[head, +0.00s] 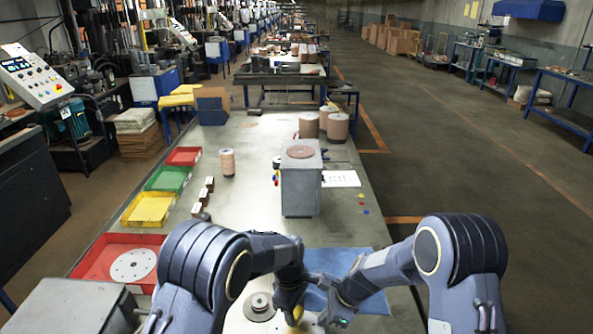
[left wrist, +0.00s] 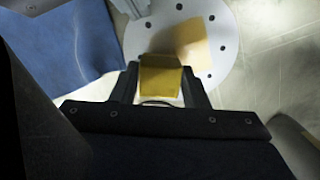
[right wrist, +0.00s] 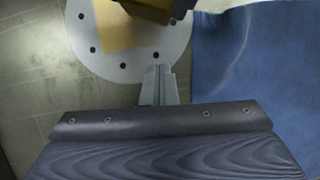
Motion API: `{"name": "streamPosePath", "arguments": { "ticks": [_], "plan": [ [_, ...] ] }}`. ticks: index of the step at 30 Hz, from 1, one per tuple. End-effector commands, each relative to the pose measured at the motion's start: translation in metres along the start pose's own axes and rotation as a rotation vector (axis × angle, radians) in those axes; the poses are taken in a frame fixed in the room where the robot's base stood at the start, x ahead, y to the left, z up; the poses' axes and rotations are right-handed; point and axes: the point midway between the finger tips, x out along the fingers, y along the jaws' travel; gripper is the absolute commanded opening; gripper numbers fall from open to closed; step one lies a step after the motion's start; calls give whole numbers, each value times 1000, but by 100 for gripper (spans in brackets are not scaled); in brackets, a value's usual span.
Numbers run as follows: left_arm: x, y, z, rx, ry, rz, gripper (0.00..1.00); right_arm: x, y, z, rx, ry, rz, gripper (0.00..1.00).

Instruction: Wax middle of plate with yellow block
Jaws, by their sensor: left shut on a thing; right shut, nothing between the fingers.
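A white plate with small dark holes shows in the left wrist view (left wrist: 228,58) and the right wrist view (right wrist: 82,27). A tan-yellow patch (left wrist: 194,44) covers part of its middle. My left gripper (left wrist: 160,85) is shut on the yellow block (left wrist: 160,78). The block also shows at the top of the right wrist view (right wrist: 150,9), over the plate. I cannot tell whether it touches the plate. My right gripper (right wrist: 158,72) is shut and empty, near the plate's edge. In the head view, my arms partly hide the plate.
A blue cloth (head: 357,298) lies beside the plate. Red, green and yellow trays (head: 148,209) line the table's left edge, the nearest red one (head: 95,262) holding a white disc. A grey box-shaped stand (head: 301,190) is farther back.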

Motion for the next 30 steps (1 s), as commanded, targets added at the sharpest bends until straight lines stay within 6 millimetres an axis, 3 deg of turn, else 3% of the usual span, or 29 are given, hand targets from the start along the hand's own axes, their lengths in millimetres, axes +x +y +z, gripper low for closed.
{"name": "streamPosePath", "arguments": {
  "ticks": [30],
  "plan": [
    [4, -62, 27, -7, 2, 3, 14, 1, 2, 2, -7, -1, 6, 0]
  ]
}}
